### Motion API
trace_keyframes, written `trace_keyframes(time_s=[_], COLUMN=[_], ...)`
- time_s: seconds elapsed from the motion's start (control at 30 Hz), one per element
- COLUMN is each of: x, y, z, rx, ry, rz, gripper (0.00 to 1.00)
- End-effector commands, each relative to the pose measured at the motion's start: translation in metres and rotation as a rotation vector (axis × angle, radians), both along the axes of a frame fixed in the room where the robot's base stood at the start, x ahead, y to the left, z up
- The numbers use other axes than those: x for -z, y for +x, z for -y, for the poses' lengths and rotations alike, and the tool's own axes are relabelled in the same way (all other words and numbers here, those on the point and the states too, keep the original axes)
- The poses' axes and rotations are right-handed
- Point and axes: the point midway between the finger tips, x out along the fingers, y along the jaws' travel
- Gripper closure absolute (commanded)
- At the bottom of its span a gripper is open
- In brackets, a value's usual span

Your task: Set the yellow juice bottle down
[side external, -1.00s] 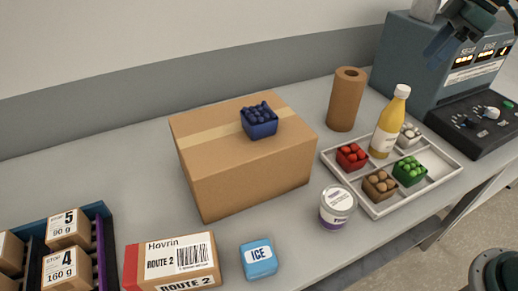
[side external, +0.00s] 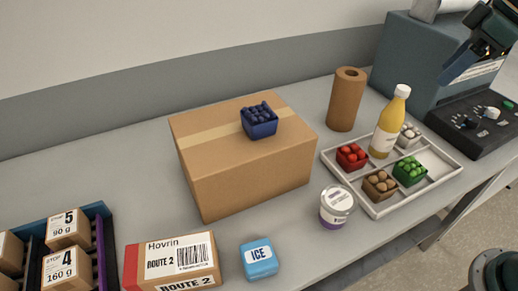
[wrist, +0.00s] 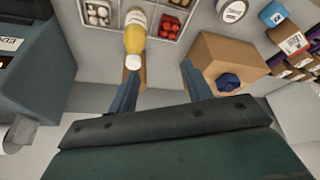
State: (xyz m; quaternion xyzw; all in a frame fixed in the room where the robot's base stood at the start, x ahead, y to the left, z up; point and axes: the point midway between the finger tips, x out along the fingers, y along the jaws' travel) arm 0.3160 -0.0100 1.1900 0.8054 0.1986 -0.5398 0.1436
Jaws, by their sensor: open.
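The yellow juice bottle (side external: 386,130) with a white cap and pale label stands upright in the white divided tray (side external: 447,172), at its back side. In the wrist view the bottle (wrist: 136,36) shows from above, cap toward me. My gripper (side external: 462,66) is up at the right, in front of the blue-grey machine, apart from the bottle. In the wrist view the fingers of my gripper (wrist: 158,80) are spread wide with nothing held between them.
Red, brown, green and white produce punnets share the tray. A brown roll (side external: 346,99) stands behind it. A cardboard box (side external: 247,175) carries a blue punnet (side external: 260,121). A lidded tub (side external: 337,207) stands in front of the tray. The blue-grey machine (side external: 414,62) is behind my gripper.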

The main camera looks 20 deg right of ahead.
Motion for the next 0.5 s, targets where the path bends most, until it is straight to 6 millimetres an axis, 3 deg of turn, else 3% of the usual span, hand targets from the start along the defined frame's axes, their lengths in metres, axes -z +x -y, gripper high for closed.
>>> trace_keyframes(time_s=[0.2, 0.5], x=[0.006, 0.03], y=[-0.051, -0.113], z=[-0.016, -0.017], rx=[0.168, 0.39], ry=[0.004, 0.027], rz=[0.029, 0.076], gripper=[0.5, 0.5])
